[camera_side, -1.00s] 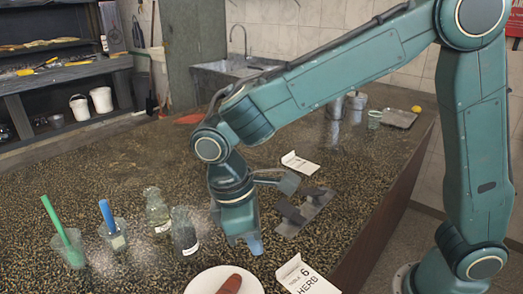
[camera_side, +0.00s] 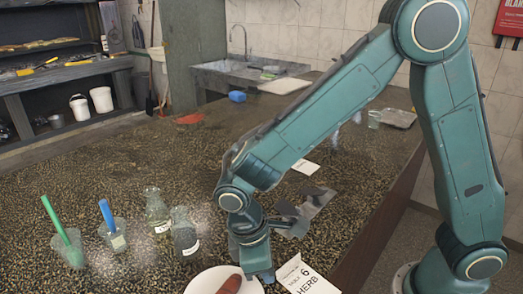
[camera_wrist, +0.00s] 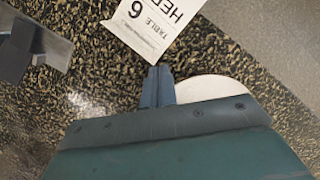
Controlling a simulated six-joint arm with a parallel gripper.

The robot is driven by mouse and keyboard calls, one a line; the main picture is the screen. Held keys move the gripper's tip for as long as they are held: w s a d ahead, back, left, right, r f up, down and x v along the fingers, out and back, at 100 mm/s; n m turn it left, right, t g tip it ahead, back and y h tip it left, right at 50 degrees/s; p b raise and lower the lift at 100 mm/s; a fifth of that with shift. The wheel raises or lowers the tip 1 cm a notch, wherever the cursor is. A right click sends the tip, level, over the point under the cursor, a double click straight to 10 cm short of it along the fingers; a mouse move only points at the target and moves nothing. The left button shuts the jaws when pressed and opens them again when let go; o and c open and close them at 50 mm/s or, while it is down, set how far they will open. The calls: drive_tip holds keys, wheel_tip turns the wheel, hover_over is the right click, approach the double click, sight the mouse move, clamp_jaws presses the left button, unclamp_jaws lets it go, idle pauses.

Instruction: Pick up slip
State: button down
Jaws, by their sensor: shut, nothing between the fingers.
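A white paper slip (camera_side: 303,277) printed "TABLE 6 HERB" lies on the speckled counter at the front, right of the plate. It also shows at the top of the wrist view (camera_wrist: 150,22), partly cut off by the frame edge. My gripper (camera_side: 264,277) points down just left of the slip, between it and the plate. In the wrist view its closed fingers (camera_wrist: 157,80) are just below the slip's lower corner, with nothing between them. I cannot tell whether the fingertips touch the slip or the counter.
A white plate (camera_side: 204,282) with a sausage-like item (camera_side: 231,284) is close on the left. A grey metal holder (camera_side: 309,212) and another slip (camera_side: 305,167) lie behind. Glass bottles (camera_side: 184,232) and cups with green and blue sticks (camera_side: 112,237) stand further left.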

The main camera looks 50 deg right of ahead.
drive_tip(key=shift+s, duration=0.1)
drive_tip(key=shift+s+d, duration=0.7)
drive_tip(key=shift+d, duration=0.1)
drive_tip(key=shift+r, duration=0.1)
drive_tip(key=v, duration=1)
drive_tip(key=n+g+y, duration=0.2)
drive_tip(key=n, duration=2.6)
hover_over(294, 280)
